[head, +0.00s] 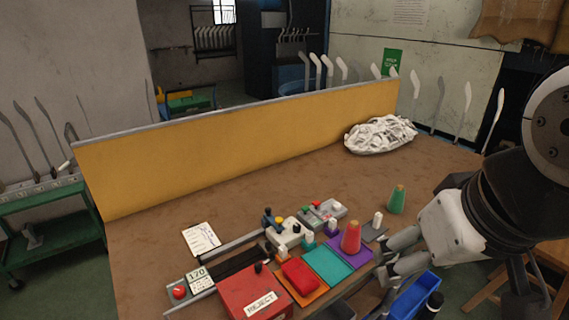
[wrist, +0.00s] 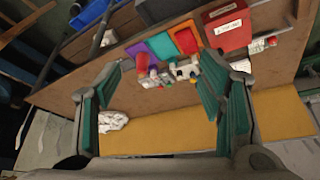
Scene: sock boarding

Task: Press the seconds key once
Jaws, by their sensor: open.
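Small boxes with coloured buttons stand mid-table in the head view. A cream box (head: 287,235) has dark and yellow knobs on top. Behind it, a grey box (head: 318,218) carries green and red buttons. I cannot read any label that says which is the seconds key. My gripper (head: 383,262) is at the right front edge of the table, right of these boxes and apart from them. It is open and empty, and its spread fingers frame the wrist view (wrist: 160,75). In the wrist view the button boxes (wrist: 183,70) are small and partly crowded by the right finger.
A red cone (head: 351,238) stands on a purple mat, between my gripper and the boxes. A green cone (head: 397,199) is behind the gripper. A red REJECT box (head: 254,292) and a counter reading 120 (head: 199,280) are front left. A yellow partition (head: 240,150) closes the back.

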